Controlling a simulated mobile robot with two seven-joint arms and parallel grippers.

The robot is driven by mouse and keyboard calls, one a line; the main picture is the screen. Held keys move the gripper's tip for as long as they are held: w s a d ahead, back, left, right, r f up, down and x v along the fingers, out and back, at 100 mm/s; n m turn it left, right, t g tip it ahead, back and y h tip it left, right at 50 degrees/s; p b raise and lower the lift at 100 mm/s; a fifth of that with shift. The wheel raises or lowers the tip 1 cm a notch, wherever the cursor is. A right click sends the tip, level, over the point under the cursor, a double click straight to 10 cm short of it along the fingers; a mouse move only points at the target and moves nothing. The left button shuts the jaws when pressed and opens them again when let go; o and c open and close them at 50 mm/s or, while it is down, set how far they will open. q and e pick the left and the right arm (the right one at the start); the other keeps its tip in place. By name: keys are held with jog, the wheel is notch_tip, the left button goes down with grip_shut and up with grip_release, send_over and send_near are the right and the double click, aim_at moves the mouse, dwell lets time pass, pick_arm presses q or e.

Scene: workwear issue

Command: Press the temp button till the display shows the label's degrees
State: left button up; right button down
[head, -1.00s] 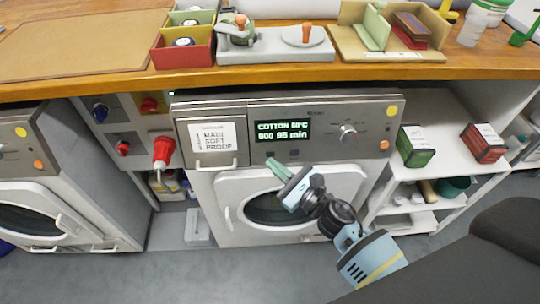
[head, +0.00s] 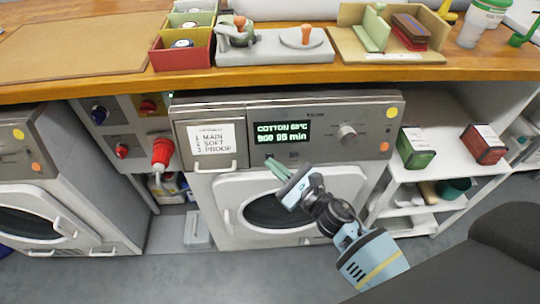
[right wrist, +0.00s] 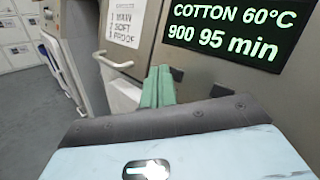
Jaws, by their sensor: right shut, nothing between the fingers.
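The washing machine's display (head: 282,132) is lit green and reads COTTON 60°C, 900, 95 min; the right wrist view shows this display (right wrist: 231,30) more clearly. Small dark buttons (head: 294,155) sit on the panel below it; their markings are too small to read. My right gripper (head: 270,163) is shut and empty, its green fingertips just below the left part of the display. I cannot tell whether the tips touch a button. The right wrist view shows the fingers (right wrist: 158,80) together. A white drawer label (head: 211,139) reads MAIN, SOFT, PROOF, with no degrees readable. My left gripper is out of view.
A round knob (head: 346,133) is right of the display. A drawer handle (head: 212,166) juts out at the left. The wooden worktop (head: 120,88) overhangs above. The round door (head: 230,200) lies below, and a shelf with green and red boxes (head: 416,148) stands right.

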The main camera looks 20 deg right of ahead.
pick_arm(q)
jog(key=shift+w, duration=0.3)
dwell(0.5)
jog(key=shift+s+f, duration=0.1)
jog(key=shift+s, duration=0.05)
pick_arm(e)
jog(key=shift+w+d+f+b, duration=0.1)
jog(key=shift+w+f+b, duration=0.05)
jog(key=shift+w+b, duration=0.2)
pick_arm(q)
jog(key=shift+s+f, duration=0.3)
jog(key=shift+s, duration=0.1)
